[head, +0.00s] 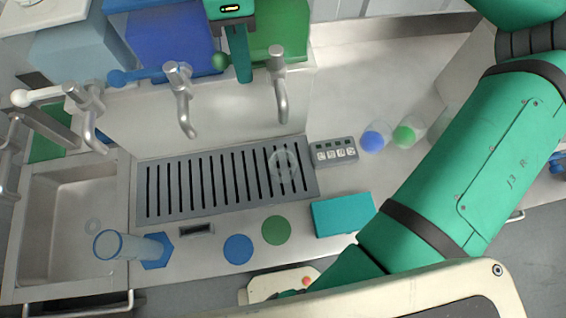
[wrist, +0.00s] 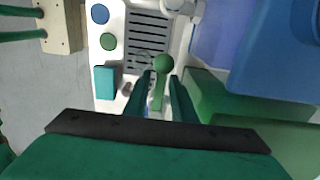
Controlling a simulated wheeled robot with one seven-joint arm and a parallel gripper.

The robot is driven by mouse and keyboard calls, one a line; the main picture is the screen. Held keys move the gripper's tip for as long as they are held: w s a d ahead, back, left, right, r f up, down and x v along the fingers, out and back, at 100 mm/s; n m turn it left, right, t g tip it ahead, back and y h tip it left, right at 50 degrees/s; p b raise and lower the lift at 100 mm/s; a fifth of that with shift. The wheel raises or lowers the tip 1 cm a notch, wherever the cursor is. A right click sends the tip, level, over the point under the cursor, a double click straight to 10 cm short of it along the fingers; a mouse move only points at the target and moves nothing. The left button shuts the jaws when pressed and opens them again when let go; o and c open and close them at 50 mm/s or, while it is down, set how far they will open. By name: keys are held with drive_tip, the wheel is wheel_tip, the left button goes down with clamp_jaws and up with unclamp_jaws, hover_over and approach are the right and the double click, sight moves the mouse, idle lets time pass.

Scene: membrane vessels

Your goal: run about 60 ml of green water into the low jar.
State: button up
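The low clear glass jar (head: 284,162) stands on the slotted drip tray below the green tap (head: 279,85). It looks empty, though its clear walls make this hard to tell. No stream shows from the spout. The tap's lever ends in a green ball knob (head: 220,62) and points left, like the blue one. My gripper (head: 240,78) is at this lever. In the wrist view, its fingers (wrist: 162,76) stand on both sides of the green lever, with the ball knob (wrist: 163,63) at the tips. A gap seems to show around the lever. The green tank (head: 278,32) is behind.
The drip tray (head: 150,212) has a button box (head: 333,151) at its right. A blue disc (head: 238,248), green disc (head: 276,230) and teal block (head: 343,214) lie in front. Neighbouring blue tap (head: 181,95) is close.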

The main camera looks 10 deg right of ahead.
clamp_jaws()
drive_tip(key=n, duration=0.1)
drive_tip(key=s+n, duration=0.1)
drive_tip(key=n, duration=0.1)
drive_tip(key=s+n, duration=0.1)
drive_tip(key=n, duration=0.1)
drive_tip(key=shift+s+d, duration=0.2)
drive_tip(key=shift+d, duration=0.1)
idle(6.8)
